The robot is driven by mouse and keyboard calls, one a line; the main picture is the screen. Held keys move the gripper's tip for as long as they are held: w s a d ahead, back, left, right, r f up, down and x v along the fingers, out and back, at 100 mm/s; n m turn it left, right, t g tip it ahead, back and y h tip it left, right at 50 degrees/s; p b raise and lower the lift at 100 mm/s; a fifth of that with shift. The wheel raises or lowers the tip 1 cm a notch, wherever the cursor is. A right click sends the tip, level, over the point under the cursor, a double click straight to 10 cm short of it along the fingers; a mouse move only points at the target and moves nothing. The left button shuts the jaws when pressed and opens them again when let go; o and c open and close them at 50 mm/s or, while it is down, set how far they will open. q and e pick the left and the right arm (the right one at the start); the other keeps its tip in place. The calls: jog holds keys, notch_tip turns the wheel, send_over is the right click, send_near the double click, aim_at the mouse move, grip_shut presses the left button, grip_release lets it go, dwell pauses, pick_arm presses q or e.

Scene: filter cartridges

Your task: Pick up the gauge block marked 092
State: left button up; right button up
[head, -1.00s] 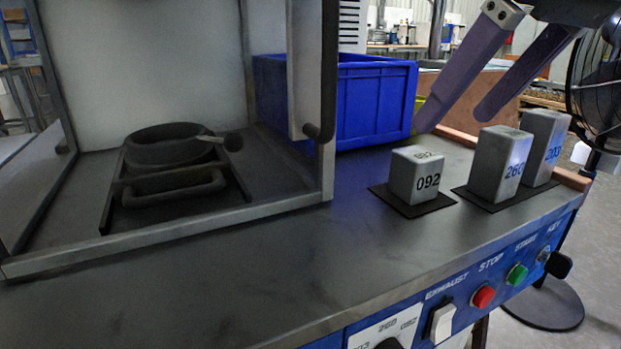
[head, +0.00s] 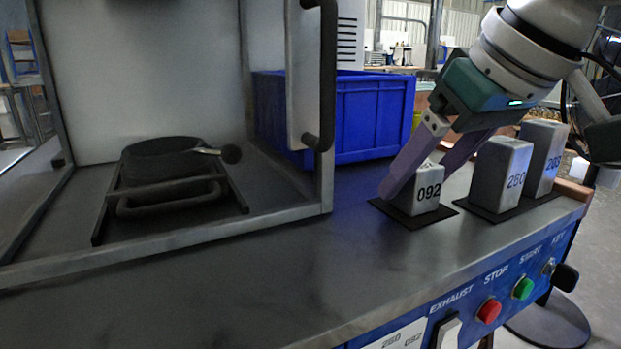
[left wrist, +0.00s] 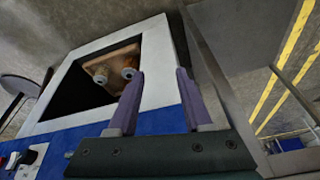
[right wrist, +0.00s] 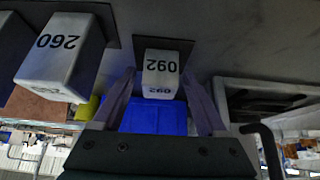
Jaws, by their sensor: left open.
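The gauge block marked 092 (head: 429,190) is a small grey block with dark digits, upright on a dark square pad (head: 415,219) on the bench. My right gripper (head: 418,177) reaches down to it from the upper right, one finger at its left side and the other behind it. In the right wrist view the 092 block (right wrist: 161,70) lies between the tips of the open fingers, with a gap visible on both sides. My left gripper (left wrist: 160,82) is open and empty in the left wrist view, away from the block; it is not in the head view.
Taller blocks marked 260 (head: 500,175) and 203 (head: 545,157) stand close on the right. A blue crate (head: 375,115) is behind. A framed enclosure (head: 327,170) with a dark pan (head: 165,160) is on the left. Buttons line the bench's front panel (head: 470,300). The front benchtop is clear.

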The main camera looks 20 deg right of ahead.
grip_shut()
dwell(0.4)
jog(key=shift+r, duration=0.1)
